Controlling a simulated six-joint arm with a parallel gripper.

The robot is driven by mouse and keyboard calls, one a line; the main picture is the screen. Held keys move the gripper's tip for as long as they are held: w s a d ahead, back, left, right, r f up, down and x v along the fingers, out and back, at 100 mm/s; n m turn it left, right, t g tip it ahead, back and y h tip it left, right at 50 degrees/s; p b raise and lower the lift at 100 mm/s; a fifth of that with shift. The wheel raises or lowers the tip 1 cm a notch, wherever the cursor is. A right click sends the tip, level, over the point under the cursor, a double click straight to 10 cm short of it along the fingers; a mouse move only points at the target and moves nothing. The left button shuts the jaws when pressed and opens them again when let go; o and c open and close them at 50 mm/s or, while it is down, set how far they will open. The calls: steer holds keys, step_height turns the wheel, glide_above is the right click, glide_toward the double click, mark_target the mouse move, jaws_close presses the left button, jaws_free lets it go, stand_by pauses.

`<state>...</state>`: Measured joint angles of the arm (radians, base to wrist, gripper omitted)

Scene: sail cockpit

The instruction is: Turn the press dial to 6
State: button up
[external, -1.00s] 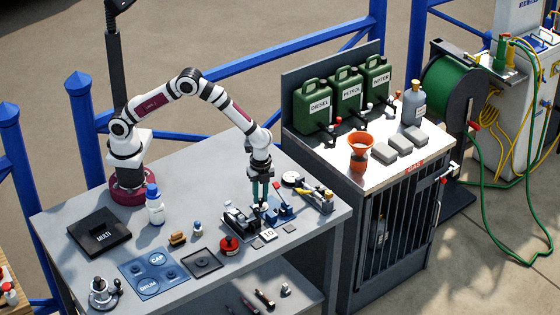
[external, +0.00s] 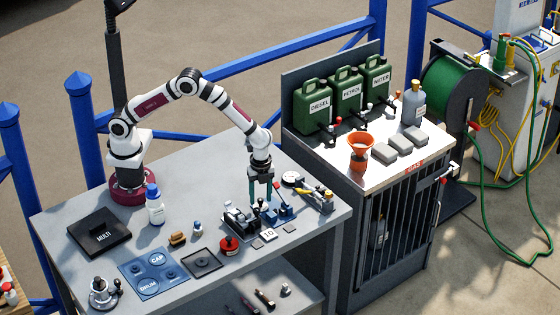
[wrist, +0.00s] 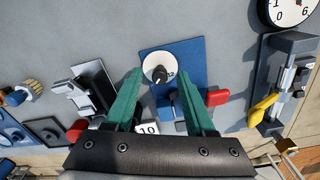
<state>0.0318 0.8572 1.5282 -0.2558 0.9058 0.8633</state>
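The press dial (wrist: 153,64) is a round white disc with a black pointer knob on a blue base plate (wrist: 190,54), in the wrist view. My gripper (wrist: 160,72) has two green fingers, spread apart and empty. The dial shows in the gap between their tips. In the external view my gripper (external: 261,200) points down over the blue press (external: 284,213), and the dial is hard to make out.
A red-tipped lever (wrist: 217,97) stands right of the fingers. A grey device with a yellow handle (wrist: 263,108) is farther right, below a round gauge (wrist: 290,10). A black-and-silver device (external: 240,216) is close on the left. A "10" tile (external: 269,235) lies in front.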

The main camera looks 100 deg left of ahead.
mark_target(262, 199)
step_height(262, 199, up, 16)
steer(key=shift+w, duration=0.2)
steer(key=shift+a+f, duration=0.1)
steer(key=shift+f, duration=0.05)
stand_by(0.4)
